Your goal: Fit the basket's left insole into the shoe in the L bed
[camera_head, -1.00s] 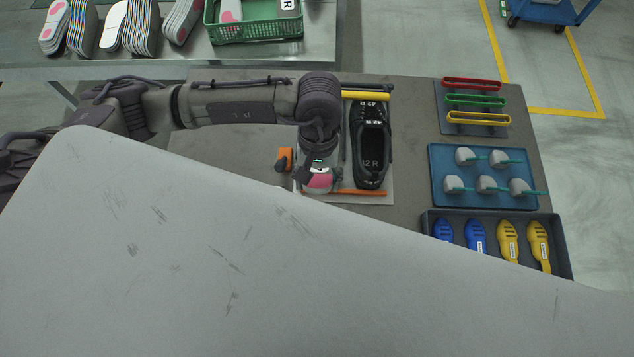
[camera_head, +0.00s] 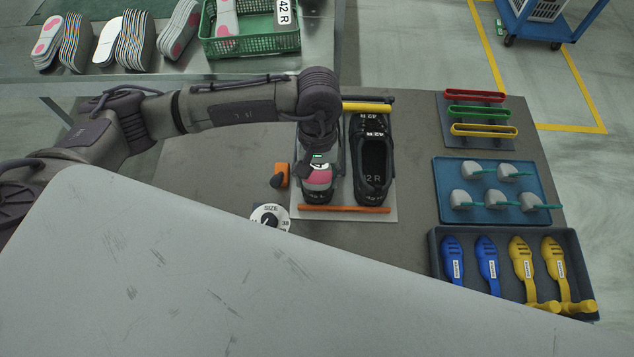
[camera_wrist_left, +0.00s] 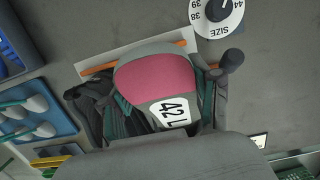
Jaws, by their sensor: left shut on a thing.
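My left gripper (camera_head: 318,157) is shut on an insole with a pink heel pad (camera_head: 317,178). In the left wrist view the insole (camera_wrist_left: 158,77) shows its pink pad and a "42 L" label. The insole is over the left shoe (camera_head: 318,197), which stands in the left bed of the grey fixture plate. The gripper and insole hide most of that shoe. I cannot tell how far the insole is inside it. A black shoe marked "42 R" (camera_head: 372,188) stands in the bed beside it. My right gripper is not in view.
An orange bar (camera_head: 345,209) runs along the fixture's near edge, a yellow bar (camera_head: 367,107) at the far edge. A size dial (camera_head: 270,218) and an orange block (camera_head: 280,175) lie to the left. The green basket (camera_head: 250,47) stands behind. Trays (camera_head: 436,270) stand to the right.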

